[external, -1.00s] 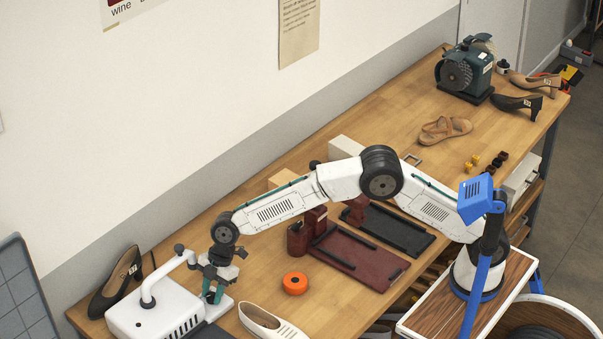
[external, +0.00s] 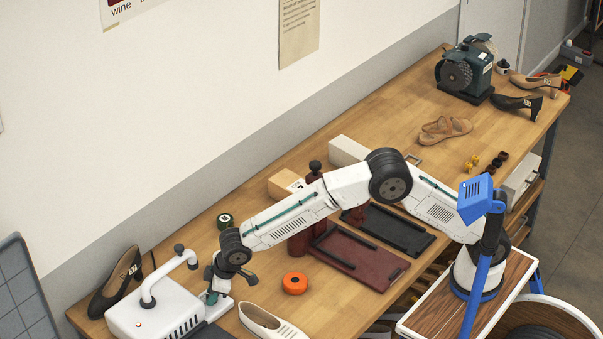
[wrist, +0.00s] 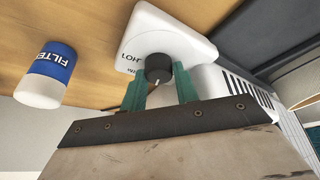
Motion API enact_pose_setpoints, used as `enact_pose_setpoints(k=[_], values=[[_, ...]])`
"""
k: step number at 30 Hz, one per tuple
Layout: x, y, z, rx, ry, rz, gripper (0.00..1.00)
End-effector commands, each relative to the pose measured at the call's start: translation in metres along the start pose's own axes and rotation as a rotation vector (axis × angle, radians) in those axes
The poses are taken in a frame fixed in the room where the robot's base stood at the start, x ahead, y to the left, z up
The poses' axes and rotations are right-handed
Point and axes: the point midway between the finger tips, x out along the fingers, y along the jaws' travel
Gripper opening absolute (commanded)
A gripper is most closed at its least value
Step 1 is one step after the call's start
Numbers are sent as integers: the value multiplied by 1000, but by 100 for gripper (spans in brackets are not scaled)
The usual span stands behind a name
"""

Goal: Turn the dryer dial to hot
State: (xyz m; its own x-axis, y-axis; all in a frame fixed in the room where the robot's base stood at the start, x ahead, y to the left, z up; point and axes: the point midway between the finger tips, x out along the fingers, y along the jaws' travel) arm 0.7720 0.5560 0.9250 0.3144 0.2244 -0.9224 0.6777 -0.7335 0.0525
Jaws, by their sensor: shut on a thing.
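The dryer (external: 135,318) is a white appliance with a bent tube at the front left of the bench. Its white body also shows in the wrist view (wrist: 150,22). In the wrist view, the dark round dial (wrist: 158,66) has a pale pointer mark facing the bottom of the picture. Upside-down lettering that reads HOT is to the left of the dial; other lettering below it is partly hidden. My gripper (wrist: 160,84) has its teal fingers on either side of the dial, shut on it. In the external view, my gripper (external: 212,297) is low at the dryer's right end, hiding the dial.
A blue and white FILTER container (wrist: 48,76) stands left of the dryer in the wrist view. An orange ring-shaped thing (external: 295,283) and a white shoe (external: 268,325) lie to the right. A black heeled shoe (external: 115,282) is behind the dryer. Dark red and black trays lie further right.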

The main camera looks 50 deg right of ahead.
Motion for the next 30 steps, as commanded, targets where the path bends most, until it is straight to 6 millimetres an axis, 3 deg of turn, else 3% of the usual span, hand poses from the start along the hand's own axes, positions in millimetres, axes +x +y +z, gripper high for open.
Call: enact_pose_setpoints(k=[30], values=[[2, -3, -4, 894, -49, 369, 7]])
